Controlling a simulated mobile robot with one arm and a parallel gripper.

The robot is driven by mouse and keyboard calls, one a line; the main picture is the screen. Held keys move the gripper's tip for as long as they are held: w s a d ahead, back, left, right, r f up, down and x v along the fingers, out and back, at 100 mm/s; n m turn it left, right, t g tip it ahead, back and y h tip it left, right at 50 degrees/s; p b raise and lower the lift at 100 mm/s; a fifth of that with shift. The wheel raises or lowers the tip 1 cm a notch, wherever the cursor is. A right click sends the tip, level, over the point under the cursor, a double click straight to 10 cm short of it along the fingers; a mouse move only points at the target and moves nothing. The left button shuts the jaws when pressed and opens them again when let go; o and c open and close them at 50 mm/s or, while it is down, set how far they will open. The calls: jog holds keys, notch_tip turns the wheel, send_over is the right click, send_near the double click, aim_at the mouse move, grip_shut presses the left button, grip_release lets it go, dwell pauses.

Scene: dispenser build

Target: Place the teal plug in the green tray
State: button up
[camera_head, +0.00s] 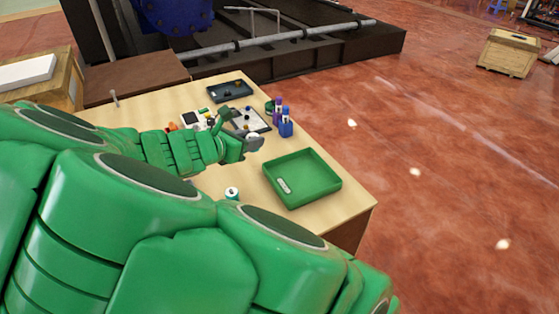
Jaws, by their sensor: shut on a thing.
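The green tray (322,199) lies empty on the right part of the wooden table, with a small pale label on its near left wall. My gripper (254,143) is above the table, behind and left of the tray and apart from it. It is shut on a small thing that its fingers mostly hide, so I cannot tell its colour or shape. A small round teal and white piece (232,193) stands on the table left of the tray; I cannot tell whether it is the teal plug.
Purple and blue bottles (285,122) stand behind the tray. A dark tray (229,90) and a clipboard-like board (251,120) lie farther back, with small items around my wrist. My green arm covers the table's left and near parts.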

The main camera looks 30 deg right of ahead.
jog(key=s+d+r+m+g, duration=0.1)
jog(key=s+d+m+g, duration=0.15)
jog(key=s, duration=0.55)
jog(key=s+d+r+m+g, duration=0.1)
jog(key=s+r+m+g, duration=0.15)
jog(key=s, duration=0.55)
send_over(282, 178)
jog(key=s, duration=0.1)
jog(key=shift+n+h, duration=0.4)
jog(key=f, duration=0.9)
jog(key=shift+a+f, duration=0.2)
jog(key=shift+f, duration=0.1)
jog(key=shift+w+d+f, duration=0.2)
jog(key=shift+w+f, duration=0.3)
jog(key=shift+f, duration=1.65)
jog(key=shift+f, duration=0.1)
jog(key=o, duration=1.1)
jog(key=shift+c, duration=0.2)
